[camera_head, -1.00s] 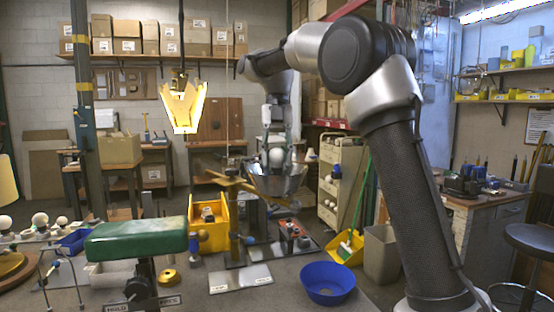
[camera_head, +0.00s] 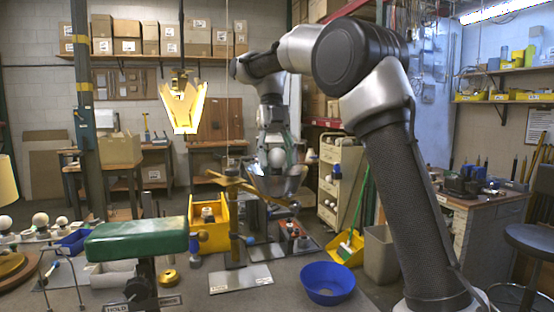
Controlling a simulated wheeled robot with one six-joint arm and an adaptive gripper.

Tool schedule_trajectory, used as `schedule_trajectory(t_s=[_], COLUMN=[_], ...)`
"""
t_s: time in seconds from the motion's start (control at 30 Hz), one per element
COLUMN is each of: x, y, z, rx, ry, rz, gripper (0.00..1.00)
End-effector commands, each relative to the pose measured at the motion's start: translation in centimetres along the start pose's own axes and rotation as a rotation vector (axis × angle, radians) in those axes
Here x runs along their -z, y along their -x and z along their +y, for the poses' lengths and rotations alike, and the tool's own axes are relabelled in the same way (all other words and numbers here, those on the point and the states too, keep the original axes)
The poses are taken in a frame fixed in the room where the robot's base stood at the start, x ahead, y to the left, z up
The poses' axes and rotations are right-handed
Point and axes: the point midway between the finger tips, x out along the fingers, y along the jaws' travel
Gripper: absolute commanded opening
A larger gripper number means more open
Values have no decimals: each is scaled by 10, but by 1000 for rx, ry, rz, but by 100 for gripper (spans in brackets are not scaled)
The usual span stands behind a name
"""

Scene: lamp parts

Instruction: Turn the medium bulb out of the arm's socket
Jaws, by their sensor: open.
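A white round bulb (camera_head: 277,157) sits above a grey metallic bowl-shaped shade (camera_head: 262,184) at the end of a brass lamp arm (camera_head: 228,181). The socket under the bulb is hidden by the shade. My gripper (camera_head: 276,152) points down from above, with its fingers around the bulb. It is open; whether a finger touches the bulb cannot be told at this size.
A yellow bin (camera_head: 208,240) stands behind the brass post. A blue bowl (camera_head: 327,283) sits on the bench at front right. A green padded stand (camera_head: 137,238) is at front left. A lit hanging lamp (camera_head: 184,106) is behind, left of my arm.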

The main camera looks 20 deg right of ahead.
Motion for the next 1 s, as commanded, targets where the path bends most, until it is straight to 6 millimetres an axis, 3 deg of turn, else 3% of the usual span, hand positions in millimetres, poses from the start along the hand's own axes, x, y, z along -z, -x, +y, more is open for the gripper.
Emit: schedule_trajectory(t_s=[0.13, 0.33, 0.57, 0.8, 1.0], x=[0, 1, 1, 1, 0], y=[1, 1, 0, 0, 0], z=[-1, -1, -1, -1, 0], rx=[-48, -188, -262, -426, -462], ry=[-112, -447, -631, -1021, -1114], rz=[-2, -1, -1, -1, 1], gripper=[55, 55, 55, 55, 55])
